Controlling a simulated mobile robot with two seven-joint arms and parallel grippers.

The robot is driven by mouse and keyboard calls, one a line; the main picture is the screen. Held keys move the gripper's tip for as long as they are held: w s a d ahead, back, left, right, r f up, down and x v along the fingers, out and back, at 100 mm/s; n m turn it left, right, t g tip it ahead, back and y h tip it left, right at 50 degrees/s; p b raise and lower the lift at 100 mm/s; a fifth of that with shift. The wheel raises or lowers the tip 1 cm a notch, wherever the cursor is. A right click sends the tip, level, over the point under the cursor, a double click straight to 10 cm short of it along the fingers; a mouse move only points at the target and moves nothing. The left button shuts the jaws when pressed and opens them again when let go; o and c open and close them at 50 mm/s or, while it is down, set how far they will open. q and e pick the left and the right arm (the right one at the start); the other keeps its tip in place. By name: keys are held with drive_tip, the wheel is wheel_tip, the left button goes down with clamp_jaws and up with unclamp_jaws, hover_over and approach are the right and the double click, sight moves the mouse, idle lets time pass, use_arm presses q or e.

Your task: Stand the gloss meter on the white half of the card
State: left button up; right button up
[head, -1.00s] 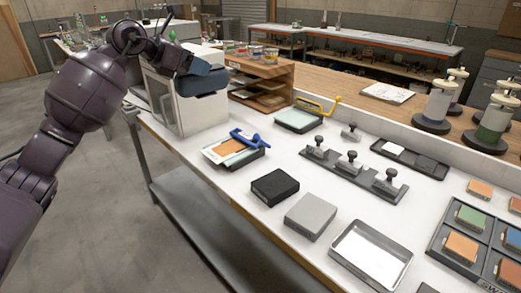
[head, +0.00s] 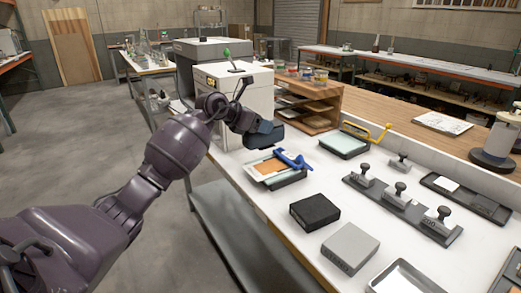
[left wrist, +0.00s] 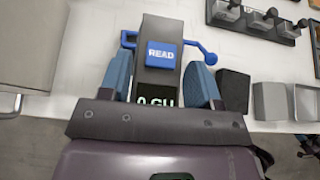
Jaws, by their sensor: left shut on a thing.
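My left gripper (left wrist: 159,85) is shut on the gloss meter (left wrist: 160,28), a dark grey body with a blue READ button and a lit display partly cut off by my gripper. In the head view my left gripper (head: 262,131) hangs above the bench beside the white cabinet; the meter is hard to make out there. A card (head: 262,171) with an orange area and a pale margin lies on a dark-edged tray, right of and below the gripper. A blue bar tool (head: 294,159) lies across it. I cannot clearly tell a white half on the card.
A black block (head: 314,212) and a grey block (head: 350,248) stand near the bench front. A rack of knobbed weights (head: 400,208), a pale-topped pad (head: 343,145) and a dark tray with a white piece (head: 446,184) lie further right. The white cabinet (head: 236,98) stands close behind the gripper.

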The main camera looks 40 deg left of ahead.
sight(260, 148)
use_arm(q)
drive_tip(key=shift+f+b, duration=0.35)
drive_tip(key=shift+f, duration=3.75)
drive_tip(key=shift+f, duration=0.2)
drive_tip(key=o, duration=1.2)
